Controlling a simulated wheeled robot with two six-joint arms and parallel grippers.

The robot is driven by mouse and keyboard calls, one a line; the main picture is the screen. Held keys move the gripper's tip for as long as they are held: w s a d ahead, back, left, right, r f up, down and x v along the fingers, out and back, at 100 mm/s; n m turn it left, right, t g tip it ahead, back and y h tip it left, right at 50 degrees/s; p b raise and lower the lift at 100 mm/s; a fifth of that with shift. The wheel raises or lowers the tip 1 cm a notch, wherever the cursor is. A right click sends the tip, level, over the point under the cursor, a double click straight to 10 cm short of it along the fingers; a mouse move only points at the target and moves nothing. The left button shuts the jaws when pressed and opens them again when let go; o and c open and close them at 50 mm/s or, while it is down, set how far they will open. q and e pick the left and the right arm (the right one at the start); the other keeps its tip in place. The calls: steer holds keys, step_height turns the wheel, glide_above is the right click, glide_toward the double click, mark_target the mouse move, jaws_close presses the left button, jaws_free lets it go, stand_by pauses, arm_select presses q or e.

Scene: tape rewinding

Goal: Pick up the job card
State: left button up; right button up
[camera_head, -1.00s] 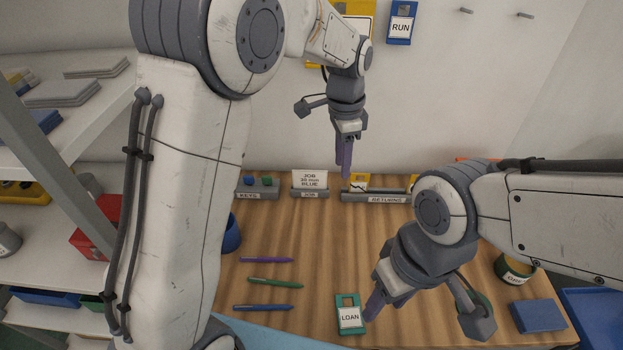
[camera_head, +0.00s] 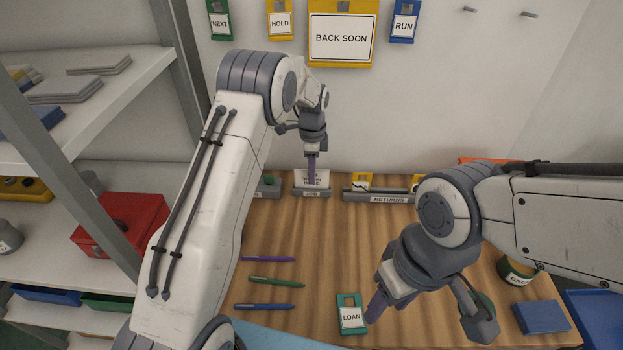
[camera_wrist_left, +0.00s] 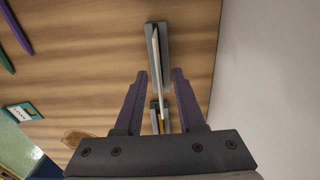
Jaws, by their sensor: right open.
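The job card (camera_head: 300,180) is a white card with dark lettering standing in a small grey holder (camera_head: 312,193) at the back of the table. In the left wrist view the card (camera_wrist_left: 156,50) shows nearly edge-on as a thin white strip in its holder (camera_wrist_left: 164,44). My left gripper (camera_head: 312,181) is over the card and hides part of it in the head view. In the left wrist view its purple fingers (camera_wrist_left: 159,76) are open, one on each side of the card's line. My right gripper (camera_head: 375,308) is open, low beside the green LOAN tag (camera_head: 351,318).
A grey RETURNS holder (camera_head: 378,197) with yellow tags stands just right of the job holder. Purple (camera_head: 268,259), green (camera_head: 276,281) and blue (camera_head: 264,307) pens lie on the table. The wall rises close behind the holders. The table's middle is clear.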

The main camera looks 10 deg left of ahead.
arm_select(q)
steer(key=shift+s+f, duration=0.1)
steer(key=shift+f, duration=1.4)
jaws_close()
steer(key=shift+r, duration=0.1)
